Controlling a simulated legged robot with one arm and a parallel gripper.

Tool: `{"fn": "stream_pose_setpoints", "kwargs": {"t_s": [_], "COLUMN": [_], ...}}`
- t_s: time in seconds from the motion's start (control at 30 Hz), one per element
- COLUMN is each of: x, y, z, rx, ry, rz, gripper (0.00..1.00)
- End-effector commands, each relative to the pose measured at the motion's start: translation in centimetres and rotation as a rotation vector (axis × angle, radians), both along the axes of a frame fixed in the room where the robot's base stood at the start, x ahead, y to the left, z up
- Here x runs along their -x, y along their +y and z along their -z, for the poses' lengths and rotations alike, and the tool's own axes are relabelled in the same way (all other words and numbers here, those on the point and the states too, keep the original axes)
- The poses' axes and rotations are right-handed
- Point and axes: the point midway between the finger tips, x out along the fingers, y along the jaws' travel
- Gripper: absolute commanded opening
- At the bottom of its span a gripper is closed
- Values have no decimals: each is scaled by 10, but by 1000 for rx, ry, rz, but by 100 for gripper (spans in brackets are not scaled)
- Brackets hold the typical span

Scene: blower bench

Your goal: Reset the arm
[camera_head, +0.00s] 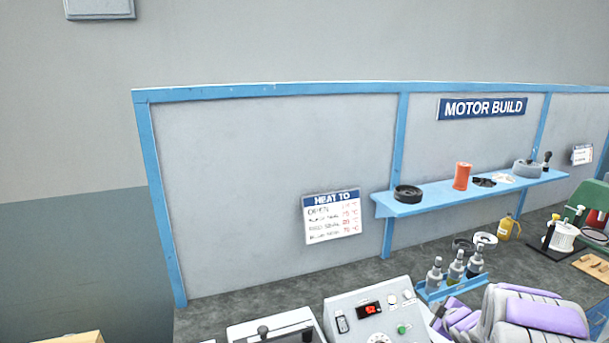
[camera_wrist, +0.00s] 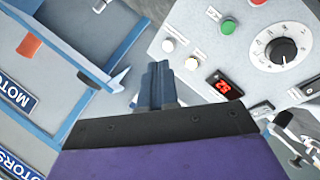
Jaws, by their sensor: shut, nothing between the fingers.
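My gripper (camera_wrist: 160,84) is shut and empty in the wrist view, its grey-blue fingers pressed together beyond a dark plate and purple body. Behind it in that view is a pale control box (camera_wrist: 190,18) with a red display, buttons and a dial. In the head view my arm (camera_head: 540,312), white and purple, is folded low at the bottom right. I cannot make out the fingertips clearly in the head view.
The control box (camera_head: 350,302) stands on the bench at the front. Several bottles (camera_head: 455,268) stand in a blue rack close to my arm. A blue shelf (camera_head: 430,198) with parts hangs on the back panel. The left part of the panel is bare except for a "HEAT TO" sign (camera_head: 331,217).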

Motion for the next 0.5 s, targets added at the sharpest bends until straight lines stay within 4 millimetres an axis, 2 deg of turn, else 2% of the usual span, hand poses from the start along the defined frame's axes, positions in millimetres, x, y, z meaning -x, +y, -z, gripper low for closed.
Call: {"fn": "stream_pose_setpoints", "kwargs": {"t_s": [0.03,0.17,0.27,0.5], "x": [7,32,59,139], "y": [3,6,13,47], "z": [-13,-37,-51,-80], "rx": [1,-15,-40,-132], "ry": [31,118,188,358], "rz": [45,178,281,506], "gripper": [0,0,0,0]}}
